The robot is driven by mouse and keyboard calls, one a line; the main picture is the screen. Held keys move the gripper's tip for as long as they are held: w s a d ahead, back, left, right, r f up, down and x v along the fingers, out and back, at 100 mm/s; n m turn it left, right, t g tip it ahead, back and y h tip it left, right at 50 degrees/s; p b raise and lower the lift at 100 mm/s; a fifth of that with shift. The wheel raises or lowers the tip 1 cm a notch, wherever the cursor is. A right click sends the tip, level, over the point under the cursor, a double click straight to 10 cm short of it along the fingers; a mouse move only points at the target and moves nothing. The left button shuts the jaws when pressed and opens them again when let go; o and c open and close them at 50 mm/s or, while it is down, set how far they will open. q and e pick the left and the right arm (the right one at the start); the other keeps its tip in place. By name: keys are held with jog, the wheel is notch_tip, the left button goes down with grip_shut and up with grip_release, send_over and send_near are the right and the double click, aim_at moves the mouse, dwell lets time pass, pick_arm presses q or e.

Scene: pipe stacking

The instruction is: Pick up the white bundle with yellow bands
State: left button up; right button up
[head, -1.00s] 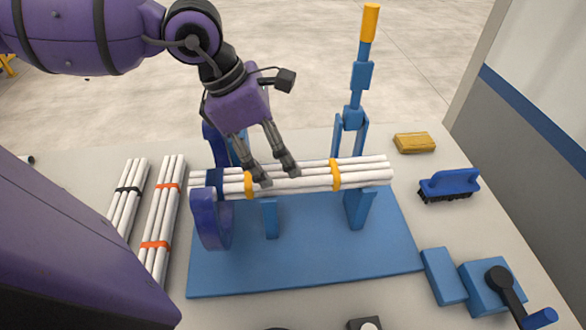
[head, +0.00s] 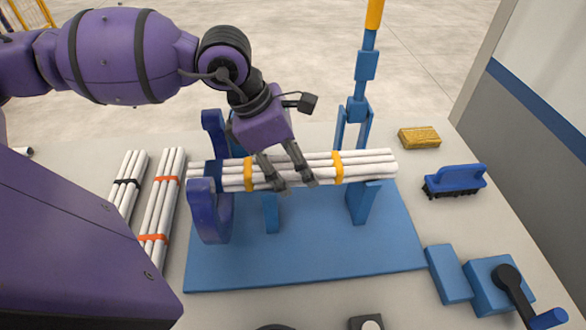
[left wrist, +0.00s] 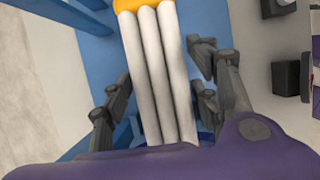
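The white bundle with yellow bands (head: 323,172) lies level across the blue stand (head: 364,204), its left end by a blue ring-like upright (head: 208,212). My left gripper (head: 291,181) is at the bundle from above, between the two yellow bands. In the left wrist view, the bundle's white pipes (left wrist: 160,75) run between the fingers of the left gripper (left wrist: 158,85), with a yellow band at the top edge. The fingers stand apart on either side of the pipes, with a gap visible on the left. My right gripper is not in view.
White bundles with orange bands (head: 162,205) and black bands (head: 127,185) lie at left. A tall blue lever (head: 366,65) rises behind the stand. A yellow sponge (head: 419,138), blue brush (head: 455,180) and blue crank device (head: 495,284) are at right.

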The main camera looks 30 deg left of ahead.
pick_arm(q)
jog(key=c, duration=1)
